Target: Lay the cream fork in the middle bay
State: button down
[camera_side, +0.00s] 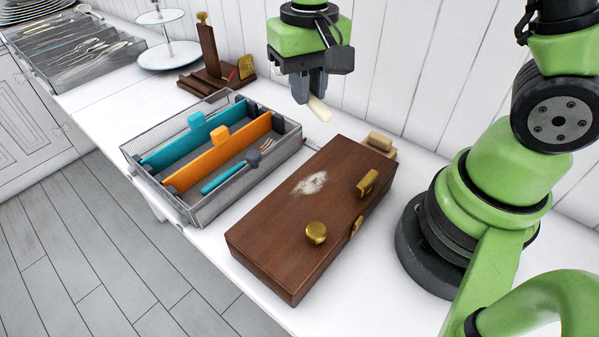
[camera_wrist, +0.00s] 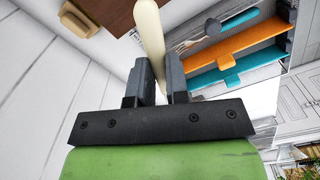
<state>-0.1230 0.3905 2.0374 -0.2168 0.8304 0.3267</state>
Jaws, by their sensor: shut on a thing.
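My gripper (camera_side: 311,92) is shut on the cream fork (camera_side: 320,108), high above the counter behind the wooden case. Only its cream handle shows clearly; the tines cannot be made out. In the wrist view the handle (camera_wrist: 150,28) sticks out past the fingertips (camera_wrist: 158,78). The mesh tray (camera_side: 213,215) stands left of the gripper. A teal divider (camera_side: 170,152) and an orange divider (camera_side: 215,155) split it into three bays. The middle bay (camera_side: 199,148), between them, looks empty. A teal-handled fork (camera_side: 222,178) lies in the near bay, beside the orange divider.
A brown wooden case (camera_side: 290,220) with brass knobs lies between the tray and my base. A wooden stand (camera_side: 212,70) is behind the tray. A tiered plate stand (camera_side: 168,52) and a tray of cutlery (camera_side: 85,55) are at the far left. The white wall runs close behind.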

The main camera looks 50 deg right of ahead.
aim_at(287, 194)
jog(key=s+a+f+m, duration=0.1)
jog(key=s+a+m, duration=0.2)
jog(key=a+m, duration=0.5)
jog(key=shift+a+m, duration=0.2)
jog(key=shift+m, duration=2.4)
notch_tip(287, 194, down, 10)
jog(key=shift+r, duration=0.15)
jog(key=shift+f, duration=0.2)
jog(key=c, duration=1.1)
grip_release()
